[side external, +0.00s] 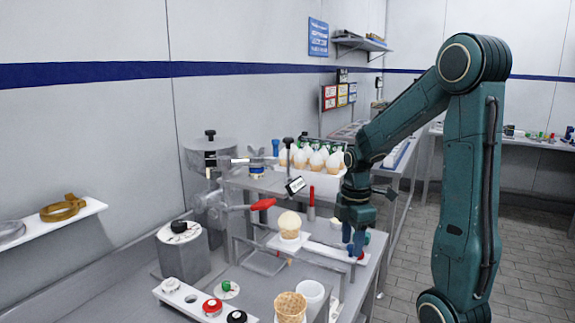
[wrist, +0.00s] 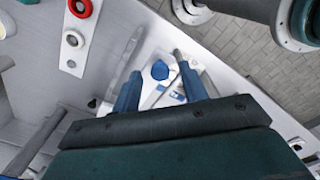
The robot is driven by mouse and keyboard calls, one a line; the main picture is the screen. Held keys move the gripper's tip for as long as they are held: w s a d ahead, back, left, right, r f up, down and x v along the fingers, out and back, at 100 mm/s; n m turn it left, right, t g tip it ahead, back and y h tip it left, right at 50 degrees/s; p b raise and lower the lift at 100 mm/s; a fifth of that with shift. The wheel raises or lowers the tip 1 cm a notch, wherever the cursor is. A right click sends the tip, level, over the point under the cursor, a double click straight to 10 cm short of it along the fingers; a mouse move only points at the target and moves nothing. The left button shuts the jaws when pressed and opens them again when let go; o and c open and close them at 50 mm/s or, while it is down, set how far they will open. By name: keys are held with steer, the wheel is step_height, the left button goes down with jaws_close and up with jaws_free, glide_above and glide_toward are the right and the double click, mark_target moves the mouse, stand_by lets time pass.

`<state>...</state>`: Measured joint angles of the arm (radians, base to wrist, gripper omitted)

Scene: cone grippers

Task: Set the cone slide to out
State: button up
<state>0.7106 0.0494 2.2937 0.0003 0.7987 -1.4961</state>
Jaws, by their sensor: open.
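My gripper (side external: 355,246) points down over the right edge of the bench, with its fingers spread and nothing seen between them. In the wrist view the two blue fingers of my gripper (wrist: 162,88) stand over a white panel (wrist: 150,98) with a blue knob (wrist: 160,70) and small blue marks. The knob shows between the fingertips and appears apart from them. In the side view a scooped cone (side external: 289,226) stands upright in a light holder left of my gripper. I cannot tell for certain which part is the cone slide or how it is set.
An empty waffle cone (side external: 290,308) stands at the front beside a white cup (side external: 311,292). A white strip with red and black knobs (side external: 212,307) lies at front left. Several white-topped cones (side external: 315,158) stand in a rack behind. A red-handled lever (side external: 262,204) sticks out nearby.

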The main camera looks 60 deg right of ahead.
steer(key=shift+f, duration=0.2)
jaws_close()
steer(key=shift+s, duration=0.15)
steer(key=s, duration=1)
steer(key=shift+s, duration=0.15)
jaws_free()
